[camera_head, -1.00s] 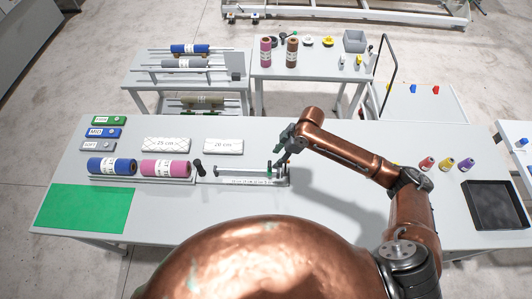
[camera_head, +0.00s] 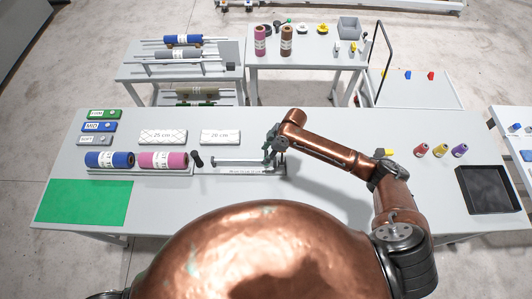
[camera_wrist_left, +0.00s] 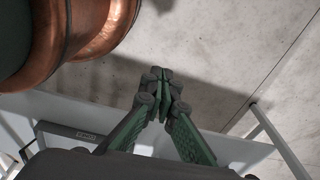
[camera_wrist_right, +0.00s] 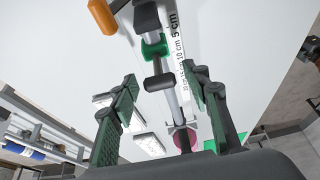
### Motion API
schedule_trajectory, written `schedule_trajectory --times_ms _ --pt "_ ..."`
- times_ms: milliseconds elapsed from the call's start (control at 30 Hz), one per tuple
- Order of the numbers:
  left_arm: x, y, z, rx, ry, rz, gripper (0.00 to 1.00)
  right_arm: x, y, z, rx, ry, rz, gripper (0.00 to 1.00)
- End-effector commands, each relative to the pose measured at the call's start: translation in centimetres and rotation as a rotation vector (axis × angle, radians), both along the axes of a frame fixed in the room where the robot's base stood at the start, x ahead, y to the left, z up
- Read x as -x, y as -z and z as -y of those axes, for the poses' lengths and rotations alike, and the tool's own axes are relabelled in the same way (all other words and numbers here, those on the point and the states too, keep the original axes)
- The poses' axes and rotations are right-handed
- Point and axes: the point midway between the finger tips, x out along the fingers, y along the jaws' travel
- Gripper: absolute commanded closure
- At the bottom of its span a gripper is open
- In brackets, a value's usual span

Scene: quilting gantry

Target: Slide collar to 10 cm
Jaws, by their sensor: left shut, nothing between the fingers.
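A green collar (camera_wrist_right: 155,47) sits around a grey rod (camera_wrist_right: 169,98) in the right wrist view. A dark block (camera_wrist_right: 158,82) is on the rod beside it. A white scale (camera_wrist_right: 176,57) with 10 cm and 5 cm marks runs along the rod. In the head view the rod (camera_head: 235,162) lies above the scale (camera_head: 252,171), and my right gripper (camera_head: 269,157) hides the collar. My right gripper (camera_wrist_right: 161,74) is open, with its fingers on either side of the rod. My left gripper (camera_wrist_left: 162,75) is shut and empty, away from the rod.
Blue (camera_head: 109,160) and pink (camera_head: 162,160) rolls lie left of the rod. A dark knob (camera_head: 196,159) stands at the rod's left end. White blocks (camera_head: 162,137) lie behind. A green mat (camera_head: 84,202) is front left. A black tray (camera_head: 487,190) and several spools are at right.

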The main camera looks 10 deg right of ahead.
Motion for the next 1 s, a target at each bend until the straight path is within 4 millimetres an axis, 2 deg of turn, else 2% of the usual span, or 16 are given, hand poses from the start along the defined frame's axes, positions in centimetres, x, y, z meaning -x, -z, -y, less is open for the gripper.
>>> schedule_trajectory --times_ms 67,400,633,1000 --pt "0.2 0.0 0.0 0.0 0.0 -0.003 1.0 0.0 0.0 0.0 0.0 0.001 0.0 0.61" --pt "1.6 0.1 -0.1 -0.001 -0.003 -0.02 1.0 0.0 0.0 0.1 0.0 0.001 0.0 0.85" --pt "1.6 0.1 -0.1 -0.001 -0.004 -0.021 1.0 0.0 0.0 0.1 0.0 0.001 0.001 1.0" --pt "1.3 0.2 -0.1 -0.001 -0.002 -0.017 1.0 -0.1 0.0 -0.4 -0.002 -0.002 0.0 1.0"
